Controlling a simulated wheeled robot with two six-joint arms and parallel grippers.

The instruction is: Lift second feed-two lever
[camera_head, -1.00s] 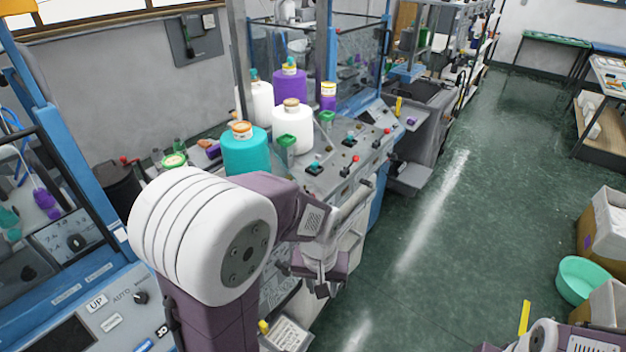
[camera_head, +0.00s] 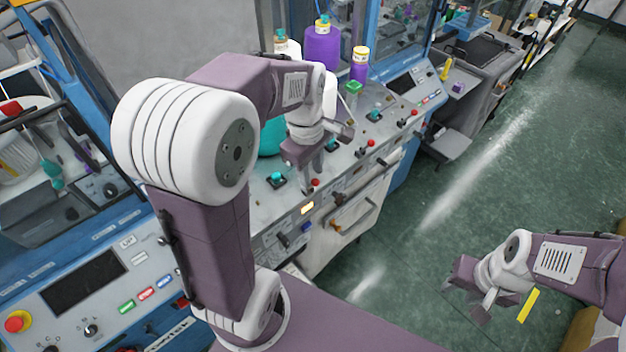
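The machine's sloped grey panel (camera_head: 352,160) carries a row of small levers with red knobs. One red-knobbed lever (camera_head: 315,183) is close below my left gripper, another (camera_head: 371,144) is further along, and a third (camera_head: 414,112) is near the far end. Darker handles, such as one (camera_head: 283,240), stick out along the front edge. I cannot read which lever is feed two. My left gripper (camera_head: 309,168) points down just above the panel by the nearest red knob; contact and finger opening are unclear. My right gripper (camera_head: 468,296) hangs over the floor, fingers apart and empty.
A blue-framed machine with a control panel (camera_head: 90,290) is at lower left. The green floor (camera_head: 400,250) is clear.

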